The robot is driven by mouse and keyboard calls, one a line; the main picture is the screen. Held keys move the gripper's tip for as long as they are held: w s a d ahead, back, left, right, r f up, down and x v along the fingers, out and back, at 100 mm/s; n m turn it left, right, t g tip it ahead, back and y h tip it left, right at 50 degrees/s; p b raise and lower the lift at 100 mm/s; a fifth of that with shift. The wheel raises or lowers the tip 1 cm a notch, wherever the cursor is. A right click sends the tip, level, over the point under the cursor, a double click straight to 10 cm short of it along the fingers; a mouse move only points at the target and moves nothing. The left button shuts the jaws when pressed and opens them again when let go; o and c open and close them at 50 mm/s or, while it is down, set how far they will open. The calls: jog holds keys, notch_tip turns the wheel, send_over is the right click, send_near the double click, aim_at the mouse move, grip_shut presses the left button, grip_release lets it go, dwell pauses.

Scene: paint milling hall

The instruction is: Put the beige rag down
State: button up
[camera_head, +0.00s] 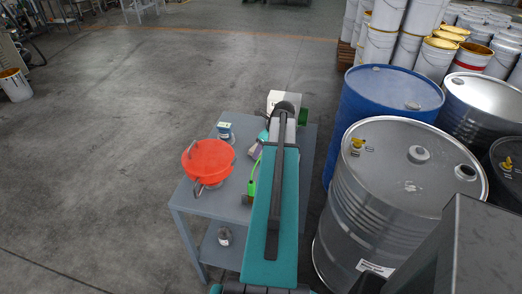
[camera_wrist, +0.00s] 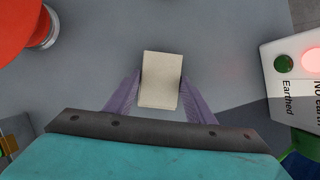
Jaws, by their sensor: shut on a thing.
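The beige rag (camera_wrist: 161,80) shows in the wrist view as a small pale folded block between the purple fingers. My gripper (camera_wrist: 161,84) is shut on it, with one finger at each side. The grey tabletop (camera_wrist: 105,45) lies beneath; I cannot tell whether the rag touches it. In the head view my gripper (camera_head: 257,146) is over the grey table (camera_head: 187,197), partly covered by my arm, and the rag cannot be made out there.
A red round container (camera_head: 208,158) and a small blue-and-white box (camera_head: 225,132) stand left on the table. A white box with lamps, marked "Earthed" (camera_wrist: 292,82), stands right in the wrist view. A blue drum (camera_head: 385,95) and a steel drum (camera_head: 350,215) stand right of the table.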

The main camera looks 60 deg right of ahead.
jog(key=shift+f, duration=0.15)
jog(key=shift+f, duration=0.15)
jog(key=o, duration=0.9)
jog(key=shift+o, duration=0.2)
jog(key=shift+r, duration=0.2)
jog(key=b+v, duration=0.2)
jog(key=v, duration=1)
jog(key=shift+w+r, duration=0.1)
dwell(0.4)
